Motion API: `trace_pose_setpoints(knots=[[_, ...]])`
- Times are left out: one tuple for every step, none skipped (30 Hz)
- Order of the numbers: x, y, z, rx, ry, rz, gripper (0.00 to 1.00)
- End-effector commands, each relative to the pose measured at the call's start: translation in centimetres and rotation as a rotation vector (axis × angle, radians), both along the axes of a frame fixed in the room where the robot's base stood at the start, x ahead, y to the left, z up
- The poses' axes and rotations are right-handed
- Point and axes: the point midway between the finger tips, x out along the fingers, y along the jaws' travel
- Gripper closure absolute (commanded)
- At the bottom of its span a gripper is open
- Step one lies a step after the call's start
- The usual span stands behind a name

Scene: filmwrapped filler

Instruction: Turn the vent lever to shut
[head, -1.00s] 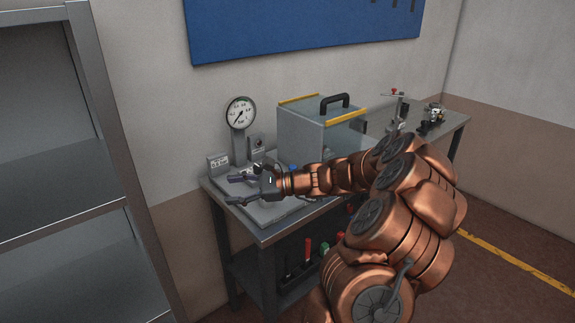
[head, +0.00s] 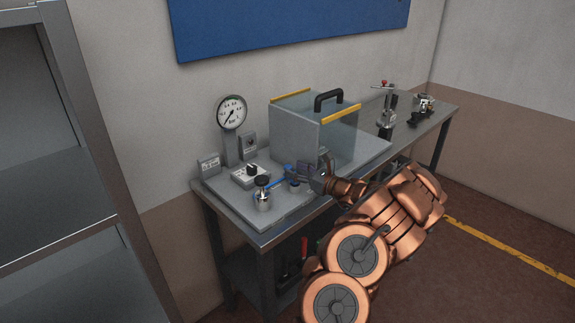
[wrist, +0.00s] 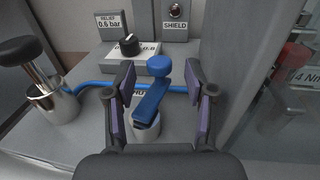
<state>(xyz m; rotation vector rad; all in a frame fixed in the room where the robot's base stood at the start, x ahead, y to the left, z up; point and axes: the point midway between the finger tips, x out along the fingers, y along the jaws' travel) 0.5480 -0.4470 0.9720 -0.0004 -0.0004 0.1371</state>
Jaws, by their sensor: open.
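The vent lever (wrist: 152,100) is a blue bar with a round blue knob at its far end, on a silver cylindrical body (wrist: 143,132). In the wrist view it lies between my gripper's (wrist: 161,88) two open fingers, slightly nearer the left one, with a visible gap on each side. The lever points away from me, tilted slightly right. A label beside its body is mostly hidden. In the head view my gripper (head: 304,171) is at the valve on the bench's front part and hides most of the lever.
A silver pump with a black knob (wrist: 52,92) stands left, joined by a blue hose (wrist: 92,85). Behind is a dial box (wrist: 128,50) with a black knob. A clear shield box (head: 312,135) with yellow edges stands close behind my gripper. A pressure gauge (head: 231,113) stands behind left.

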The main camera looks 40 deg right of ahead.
Motion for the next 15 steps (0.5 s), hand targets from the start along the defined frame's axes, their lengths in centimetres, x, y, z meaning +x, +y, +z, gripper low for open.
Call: trace_pose_setpoints(knots=[[0.8,0.3,0.1,0.000,0.002,0.003,0.45],[1.2,0.3,0.1,0.000,0.002,0.003,0.45],[1.7,0.4,0.1,0.000,0.002,0.002,0.45],[2.0,0.4,0.0,0.001,0.002,0.002,0.45],[2.4,0.4,0.0,0.002,0.003,0.002,0.45],[2.7,0.4,-0.1,0.002,0.002,0.000,0.45],[2.9,0.4,-0.1,0.003,0.002,0.000,0.45],[3.1,0.5,-0.1,0.003,0.002,0.000,0.45],[3.3,0.5,-0.1,0.003,0.002,0.000,0.45],[3.4,0.5,-0.1,0.003,0.001,-0.001,0.45],[3.5,0.5,-0.1,0.003,0.001,-0.001,0.45],[3.6,0.5,-0.1,0.003,0.001,-0.001,0.45],[3.7,0.5,-0.1,0.003,0.000,-0.002,0.45],[3.7,0.5,-0.1,0.002,0.000,-0.002,0.45],[3.7,0.5,-0.1,0.002,0.000,-0.002,0.45]])
